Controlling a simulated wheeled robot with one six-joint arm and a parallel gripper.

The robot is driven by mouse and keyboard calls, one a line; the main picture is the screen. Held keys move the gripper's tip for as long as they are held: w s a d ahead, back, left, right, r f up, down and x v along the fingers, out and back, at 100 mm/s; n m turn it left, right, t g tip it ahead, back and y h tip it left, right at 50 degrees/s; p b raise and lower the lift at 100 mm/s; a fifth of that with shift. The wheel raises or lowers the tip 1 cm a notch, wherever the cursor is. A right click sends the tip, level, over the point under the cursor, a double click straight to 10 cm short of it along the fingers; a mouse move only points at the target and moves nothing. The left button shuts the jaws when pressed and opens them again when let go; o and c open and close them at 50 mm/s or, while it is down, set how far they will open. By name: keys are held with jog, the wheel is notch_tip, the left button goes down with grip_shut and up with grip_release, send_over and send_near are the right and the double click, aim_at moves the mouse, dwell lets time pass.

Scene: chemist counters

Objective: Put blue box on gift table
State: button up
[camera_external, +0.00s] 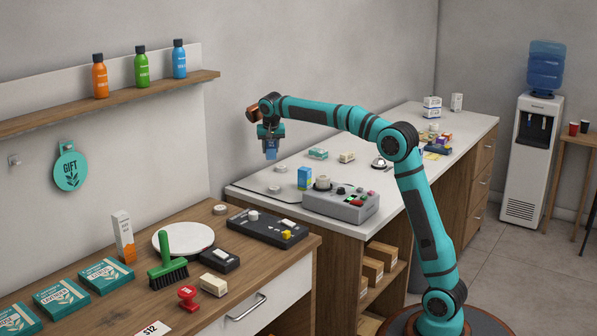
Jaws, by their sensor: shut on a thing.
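My gripper (270,136) points down and is shut on a small blue box (271,152). The box hangs in the air in front of the wall, above the far left end of the white counter in the picture. The gift table is the wooden-topped table (225,232) at the lower left, below a round teal GIFT sign (71,170) on the wall. A second blue box (305,178) stands on the white counter (245,183).
On the wooden table are a round white plate (184,238), a green brush (167,262), a red stamp (188,297), dark devices (268,228) and teal packets (107,275). A grey control box (341,203) stands on the counter. A shelf (120,100) holds bottles above.

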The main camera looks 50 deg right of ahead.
jog(key=s+a+n+y, duration=0.15)
jog(key=s+a, duration=0.35)
jog(key=a, duration=0.9)
jog(key=s+a+n, duration=0.3)
jog(key=s+a, duration=0.1)
jog(key=a, duration=0.9)
jog(key=s+a+f+n+t, duration=0.1)
jog(key=s+a+n, duration=0.3)
jog(key=s+a, duration=1.4)
jog(key=shift+y, duration=0.45)
jog(key=shift+s+a+x, duration=0.2)
jog(key=shift+a+x, duration=0.15)
jog(key=shift+x, duration=1.35)
jog(key=shift+s+a+x, duration=0.25)
jog(key=shift+a+x, duration=0.05)
jog(key=shift+x, duration=1.4)
jog(key=shift+s+a+x, duration=0.2)
jog(key=shift+a+x, duration=0.15)
jog(key=shift+x, duration=1.4)
jog(key=shift+f, duration=0.3)
jog(key=o, duration=1.1)
